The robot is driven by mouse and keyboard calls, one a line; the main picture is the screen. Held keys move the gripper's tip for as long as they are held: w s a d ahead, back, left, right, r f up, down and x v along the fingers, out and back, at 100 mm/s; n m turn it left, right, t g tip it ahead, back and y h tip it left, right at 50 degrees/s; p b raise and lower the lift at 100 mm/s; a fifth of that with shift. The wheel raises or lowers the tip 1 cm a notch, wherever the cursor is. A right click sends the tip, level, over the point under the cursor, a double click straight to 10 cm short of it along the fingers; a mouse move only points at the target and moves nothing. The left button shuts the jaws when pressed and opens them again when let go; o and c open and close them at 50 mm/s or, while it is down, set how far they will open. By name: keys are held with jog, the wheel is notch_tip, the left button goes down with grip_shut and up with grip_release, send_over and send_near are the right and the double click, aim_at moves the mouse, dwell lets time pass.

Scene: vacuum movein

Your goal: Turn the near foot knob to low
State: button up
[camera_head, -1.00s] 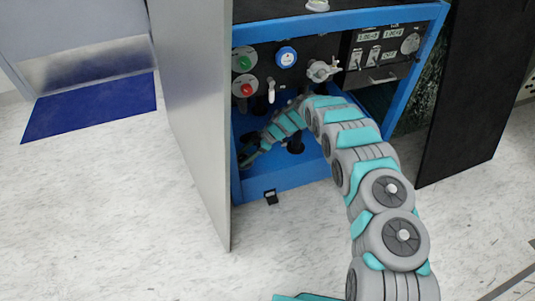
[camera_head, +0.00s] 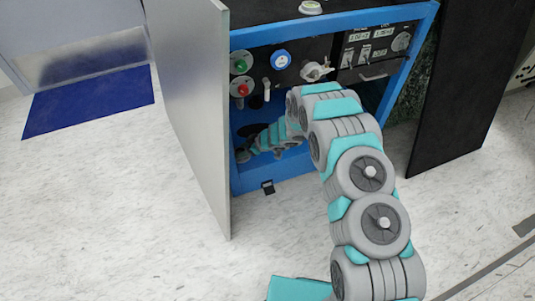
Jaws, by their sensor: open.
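The blue-framed cabinet (camera_head: 285,178) stands open, and my arm reaches into its lower bay. My gripper (camera_head: 243,155) is small and dark at the lower left inside the bay, close to the left frame post. Its jaws are open, with nothing seen between them. A black round knob-like part (camera_head: 250,130) shows just above my gripper, apart from it as far as I can tell. I cannot tell whether it is the near foot knob. My arm hides much of the bay floor.
The panel above holds a green knob (camera_head: 241,62), a red knob (camera_head: 241,87), a blue gauge (camera_head: 281,60) and a metal valve (camera_head: 316,71). A grey door (camera_head: 190,110) stands open at left, a black panel (camera_head: 465,90) at right.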

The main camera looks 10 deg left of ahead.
jog(key=shift+s+a+f+m+t+b, duration=0.15)
jog(key=shift+f+m+t+b, duration=0.25)
jog(key=shift+m+b, duration=0.45)
jog(key=m+t+b, duration=0.1)
jog(key=b, duration=0.2)
jog(key=shift+h+b, duration=0.3)
jog(key=shift+h, duration=0.1)
jog(key=shift+m+t+b, duration=0.35)
jog(key=shift+t+b, duration=0.05)
jog(key=shift+b, duration=0.75)
jog(key=b, duration=0.2)
jog(key=shift+m+b, duration=0.3)
jog(key=m+t+h+b, duration=0.1)
jog(key=b, duration=0.7)
jog(key=shift+m+b, duration=0.35)
jog(key=shift+m, duration=0.05)
